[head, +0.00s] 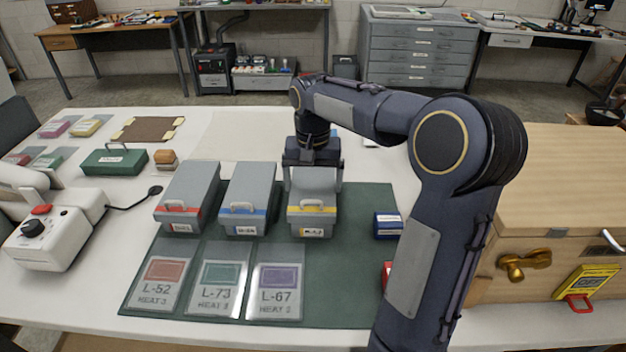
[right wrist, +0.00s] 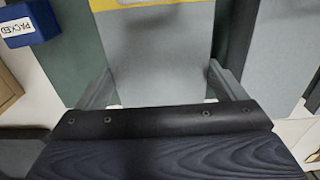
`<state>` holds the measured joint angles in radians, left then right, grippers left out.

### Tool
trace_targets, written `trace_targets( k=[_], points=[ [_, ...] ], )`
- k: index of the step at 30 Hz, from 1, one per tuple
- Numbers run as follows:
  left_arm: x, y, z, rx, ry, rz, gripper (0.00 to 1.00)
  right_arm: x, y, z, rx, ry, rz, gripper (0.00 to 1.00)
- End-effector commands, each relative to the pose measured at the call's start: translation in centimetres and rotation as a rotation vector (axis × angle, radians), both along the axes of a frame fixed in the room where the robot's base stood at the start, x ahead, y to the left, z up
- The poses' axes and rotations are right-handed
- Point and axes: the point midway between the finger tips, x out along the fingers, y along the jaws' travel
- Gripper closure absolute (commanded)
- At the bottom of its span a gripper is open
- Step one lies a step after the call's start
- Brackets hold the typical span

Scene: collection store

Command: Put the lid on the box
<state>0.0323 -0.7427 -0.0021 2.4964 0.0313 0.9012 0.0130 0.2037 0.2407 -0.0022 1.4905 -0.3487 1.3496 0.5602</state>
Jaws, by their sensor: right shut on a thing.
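Three grey boxes with front handles stand in a row on a dark green mat (head: 350,260): a red-striped one (head: 187,190), a blue-striped one (head: 248,190) and a yellow-striped one (head: 312,212). My right gripper (head: 313,172) points down over the yellow-striped box and is shut on its grey upper part. In the right wrist view its fingers (right wrist: 163,88) lie along both sides of the grey top (right wrist: 155,50), with the yellow stripe at the far end. I cannot tell whether this top is a separate lid. My left gripper is not in view.
Labelled cards, including L-73 (head: 220,282), lie in front of the boxes. A blue block (head: 387,226) marked PACKED in the wrist view stands right of them. A large wooden chest (head: 560,180) fills the right. A white device (head: 50,240) and a green case (head: 114,162) are at left.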

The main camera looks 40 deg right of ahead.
Motion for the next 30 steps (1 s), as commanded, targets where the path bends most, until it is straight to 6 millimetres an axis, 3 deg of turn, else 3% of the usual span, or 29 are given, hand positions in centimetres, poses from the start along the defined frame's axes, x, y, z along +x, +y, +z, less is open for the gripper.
trace_targets(
  k=[28,29,30],
  points=[
    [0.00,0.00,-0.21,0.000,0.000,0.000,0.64,0.00,-0.02,-0.79,0.000,0.000,0.000,0.32],
    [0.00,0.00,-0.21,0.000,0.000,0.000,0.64,0.00,-0.02,-0.78,0.000,0.000,0.000,0.08],
    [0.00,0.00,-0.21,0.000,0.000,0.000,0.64,0.00,-0.02,-0.78,0.000,0.000,0.000,0.03]
  ],
)
